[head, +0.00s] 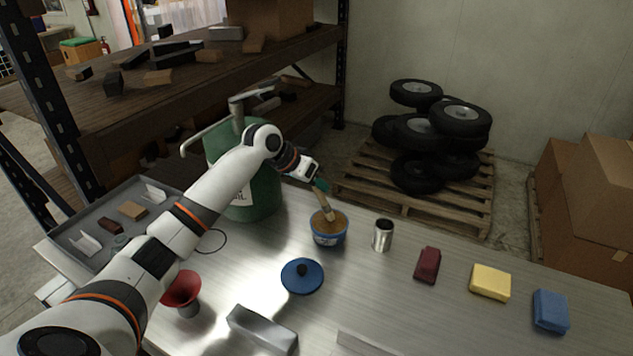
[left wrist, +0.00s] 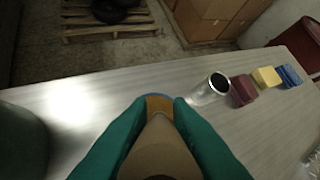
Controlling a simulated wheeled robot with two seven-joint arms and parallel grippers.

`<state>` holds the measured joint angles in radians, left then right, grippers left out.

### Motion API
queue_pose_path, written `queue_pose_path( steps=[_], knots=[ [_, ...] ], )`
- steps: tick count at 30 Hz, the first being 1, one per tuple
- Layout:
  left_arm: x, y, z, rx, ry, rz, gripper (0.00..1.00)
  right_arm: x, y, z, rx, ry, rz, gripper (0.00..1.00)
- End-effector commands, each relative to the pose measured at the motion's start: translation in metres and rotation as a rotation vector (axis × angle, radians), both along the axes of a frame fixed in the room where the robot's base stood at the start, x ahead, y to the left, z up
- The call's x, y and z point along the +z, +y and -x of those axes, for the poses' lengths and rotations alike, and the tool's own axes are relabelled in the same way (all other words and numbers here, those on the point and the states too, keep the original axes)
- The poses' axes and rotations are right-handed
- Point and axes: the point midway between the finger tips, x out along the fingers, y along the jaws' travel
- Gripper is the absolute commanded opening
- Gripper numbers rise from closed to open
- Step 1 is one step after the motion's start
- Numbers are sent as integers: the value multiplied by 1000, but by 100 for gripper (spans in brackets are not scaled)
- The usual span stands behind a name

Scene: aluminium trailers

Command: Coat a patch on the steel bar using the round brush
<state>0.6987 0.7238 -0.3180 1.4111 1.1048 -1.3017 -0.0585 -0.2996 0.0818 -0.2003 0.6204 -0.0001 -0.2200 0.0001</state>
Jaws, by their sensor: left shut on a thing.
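My left gripper (head: 321,187), with green fingertips, is shut on the round brush (head: 326,206). The brush points down, tilted, its lower end in a blue tub (head: 329,240) of brown paste. In the left wrist view the green fingers (left wrist: 150,140) flank the brush's pale handle (left wrist: 155,145); the tub is mostly hidden behind it. A grey metal bar (head: 262,328) lies at the front of the table. A second long pale metal piece (head: 365,343) is cut off by the bottom edge; I cannot tell which is the steel bar. My right gripper is out of view.
A blue lid (head: 302,276) with a black knob lies before the tub. A metal cup (head: 383,235) stands right of it, then maroon (head: 427,265), yellow (head: 490,282) and blue (head: 550,311) blocks. A red funnel (head: 181,289), grey tray (head: 75,232) and green drum (head: 262,190) are left.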

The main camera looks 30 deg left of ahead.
Motion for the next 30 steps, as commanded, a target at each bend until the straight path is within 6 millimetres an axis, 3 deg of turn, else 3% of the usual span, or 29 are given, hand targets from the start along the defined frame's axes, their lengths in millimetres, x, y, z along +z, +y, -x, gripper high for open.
queue_pose_path(
  steps=[30],
  knots=[
    [-8,0,0,0,2,-1,0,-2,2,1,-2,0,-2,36]
  ],
)
